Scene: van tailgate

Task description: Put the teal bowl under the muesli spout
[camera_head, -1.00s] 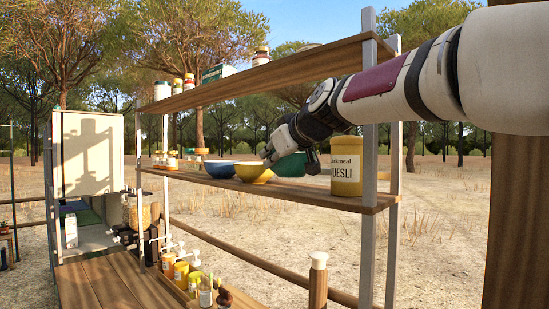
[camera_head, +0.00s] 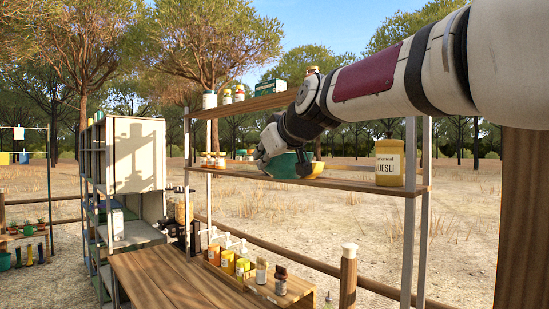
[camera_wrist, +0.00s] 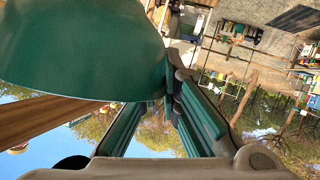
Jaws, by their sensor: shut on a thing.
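The teal bowl (camera_head: 280,166) is held in my gripper (camera_head: 272,150), in front of the middle shelf in the head view. In the wrist view the bowl (camera_wrist: 85,45) fills the upper left, and my gripper's fingers (camera_wrist: 172,100) are closed at its rim. The bowl hides part of the fingers. A clear dispenser with muesli-like grain (camera_head: 182,210) stands at the far end of the wooden counter, left of and below the bowl. Its spout is too small and dark to make out clearly.
A yellow bowl (camera_head: 316,169) and a muesli tin (camera_head: 389,162) stand on the middle shelf (camera_head: 350,183). Jars (camera_head: 243,266) and pump bottles line the right side of the counter (camera_head: 165,280). The counter's left part is clear. A white cabinet (camera_head: 138,155) stands at the back left.

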